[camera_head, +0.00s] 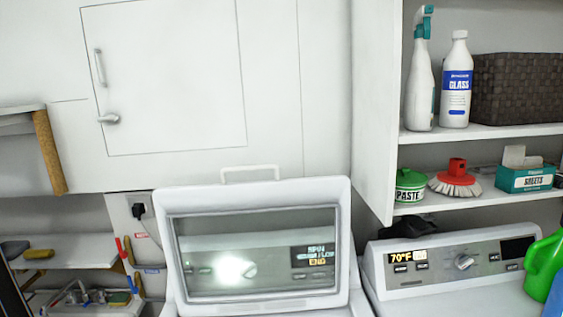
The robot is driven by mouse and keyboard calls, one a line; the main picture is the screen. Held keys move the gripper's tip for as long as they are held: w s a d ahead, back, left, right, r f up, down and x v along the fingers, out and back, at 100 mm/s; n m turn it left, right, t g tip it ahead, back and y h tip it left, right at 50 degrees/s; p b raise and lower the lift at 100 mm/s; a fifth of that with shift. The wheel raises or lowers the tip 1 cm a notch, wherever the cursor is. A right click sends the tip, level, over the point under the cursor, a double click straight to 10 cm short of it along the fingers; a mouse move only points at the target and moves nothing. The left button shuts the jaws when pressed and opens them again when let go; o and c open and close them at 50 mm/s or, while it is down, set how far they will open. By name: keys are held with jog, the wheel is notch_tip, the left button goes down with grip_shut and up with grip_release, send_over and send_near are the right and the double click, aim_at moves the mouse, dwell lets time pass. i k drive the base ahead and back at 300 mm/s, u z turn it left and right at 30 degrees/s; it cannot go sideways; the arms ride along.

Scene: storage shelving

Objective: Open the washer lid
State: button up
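The washer lid (255,199) is a white frame around a glass window, with a thin white handle (250,170) along its top edge. It stands raised, nearly upright, at the lower middle of the view. The washer's control panel, with a knob and a lit display, shows through the glass. A bright glare sits on the window. The washer's tub and most of its body are below the picture. My gripper is not in view.
A second machine with a control panel (440,263) stands at right, with a green bottle (543,268) by it. Shelves (480,133) above hold bottles, a brush and a dark basket (520,90). A white cabinet door (175,75) is above left. Tools lie on shelves (75,252) at lower left.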

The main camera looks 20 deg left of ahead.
aim_at(223, 198)
jog(key=u, duration=0.25)
jog(key=i, duration=1.05)
jog(key=u, duration=0.7)
